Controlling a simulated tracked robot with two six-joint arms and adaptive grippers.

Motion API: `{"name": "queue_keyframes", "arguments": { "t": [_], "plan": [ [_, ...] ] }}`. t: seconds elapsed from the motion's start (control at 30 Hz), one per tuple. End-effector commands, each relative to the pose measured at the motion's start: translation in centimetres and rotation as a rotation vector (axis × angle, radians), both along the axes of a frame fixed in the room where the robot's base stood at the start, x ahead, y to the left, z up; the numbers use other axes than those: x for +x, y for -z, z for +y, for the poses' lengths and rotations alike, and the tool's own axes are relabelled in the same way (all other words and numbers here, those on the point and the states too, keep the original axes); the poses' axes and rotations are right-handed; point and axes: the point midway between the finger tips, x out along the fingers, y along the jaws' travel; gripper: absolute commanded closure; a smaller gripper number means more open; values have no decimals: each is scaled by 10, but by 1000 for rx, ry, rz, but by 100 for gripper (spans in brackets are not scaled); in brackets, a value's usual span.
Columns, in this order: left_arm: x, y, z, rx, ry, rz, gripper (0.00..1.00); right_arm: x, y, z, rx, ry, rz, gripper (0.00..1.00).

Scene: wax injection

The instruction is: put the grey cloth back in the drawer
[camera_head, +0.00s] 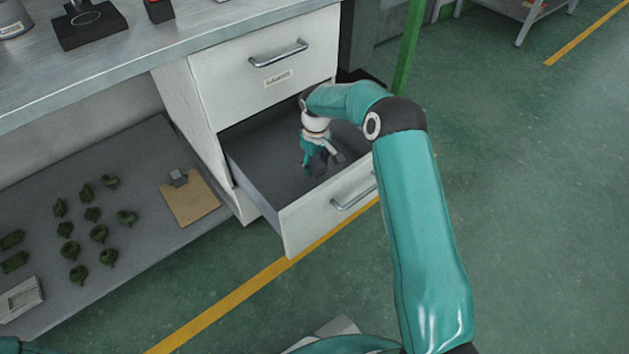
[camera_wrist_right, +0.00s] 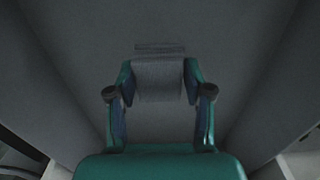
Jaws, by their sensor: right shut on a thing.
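The lower drawer (camera_head: 308,222) of the white cabinet is pulled open, with a dark grey inside. My right gripper (camera_head: 321,160) reaches down into the open drawer from above. In the right wrist view, the right gripper (camera_wrist_right: 160,97) is shut on the grey cloth (camera_wrist_right: 160,80), a folded woven piece between its two fingers. Behind the cloth is the drawer's dark grey bottom (camera_wrist_right: 160,25). I cannot tell whether the cloth touches the bottom. In the head view I cannot make out the cloth apart from the gripper. My left gripper is not in view.
The closed upper drawer (camera_head: 268,70) is above the open one. The workbench top (camera_head: 190,32) is at upper left. A lower shelf (camera_head: 130,165) holds several green parts and a clipboard (camera_head: 190,199). A green post (camera_head: 408,48) stands behind. The floor at right is clear.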

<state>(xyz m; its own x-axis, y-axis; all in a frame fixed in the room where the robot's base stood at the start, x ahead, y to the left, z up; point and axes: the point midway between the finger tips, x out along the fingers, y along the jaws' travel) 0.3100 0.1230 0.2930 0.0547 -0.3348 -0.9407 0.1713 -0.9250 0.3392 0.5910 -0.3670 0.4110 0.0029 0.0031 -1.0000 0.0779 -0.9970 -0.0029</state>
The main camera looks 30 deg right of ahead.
Motion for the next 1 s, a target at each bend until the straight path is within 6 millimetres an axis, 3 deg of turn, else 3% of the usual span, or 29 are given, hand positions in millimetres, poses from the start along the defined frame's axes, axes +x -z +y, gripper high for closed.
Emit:
{"name": "queue_keyframes", "arguments": {
  "t": [0.17, 0.47, 0.87, 0.9, 1.0],
  "plan": [
    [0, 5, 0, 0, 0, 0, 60, 0, 12, 0, 0, 0, 0, 93],
    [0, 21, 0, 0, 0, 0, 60, 0, 58, 0, 0, 1, 0, 93],
    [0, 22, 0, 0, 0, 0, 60, 0, 63, 0, 0, 1, -1, 93],
    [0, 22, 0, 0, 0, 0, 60, 0, 62, 0, 0, 1, -1, 44],
    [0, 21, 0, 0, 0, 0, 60, 0, 61, 0, 0, 1, -1, 28]
  ]
}}
